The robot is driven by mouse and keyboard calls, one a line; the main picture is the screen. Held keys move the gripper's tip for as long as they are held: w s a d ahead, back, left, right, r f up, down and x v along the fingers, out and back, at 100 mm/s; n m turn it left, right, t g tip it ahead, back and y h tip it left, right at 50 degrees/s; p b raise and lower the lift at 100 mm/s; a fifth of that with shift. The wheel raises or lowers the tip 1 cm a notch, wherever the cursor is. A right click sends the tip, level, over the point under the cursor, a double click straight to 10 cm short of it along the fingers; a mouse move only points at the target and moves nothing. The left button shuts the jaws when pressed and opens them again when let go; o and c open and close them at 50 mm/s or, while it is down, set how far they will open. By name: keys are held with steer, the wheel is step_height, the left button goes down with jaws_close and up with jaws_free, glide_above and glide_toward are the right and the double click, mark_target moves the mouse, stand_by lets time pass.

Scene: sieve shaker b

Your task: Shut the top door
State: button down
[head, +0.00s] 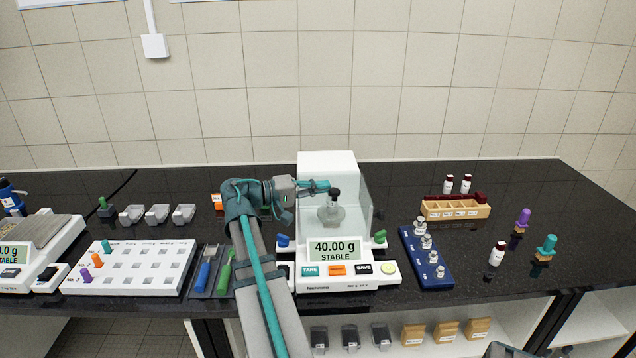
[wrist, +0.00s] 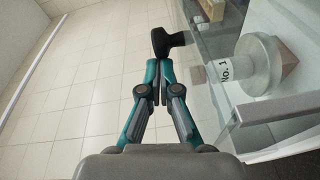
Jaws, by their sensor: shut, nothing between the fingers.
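The balance (head: 338,284) has a white body and a glass chamber, and its display reads 40.00 g STABLE. A black knob (head: 334,191) shows at the top of the chamber, just right of my gripper (head: 318,187). In the wrist view the knob (wrist: 166,42) is right at the tips of my gripper (wrist: 152,68), whose teal fingers are shut with nothing between them. I cannot tell for sure whether they touch the knob. A glass pane (wrist: 285,107) lies to the right. How far the top door stands open is not clear.
Left are a white rack (head: 125,283) and a tool tray (head: 203,291). Right are a blue weight block (head: 432,272) and a wooden vial rack (head: 456,209). The wall is behind.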

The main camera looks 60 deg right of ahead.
steer(key=shift+s+a+f, duration=0.1)
steer(key=shift+s+a, duration=0.05)
steer(key=shift+a, duration=0.1)
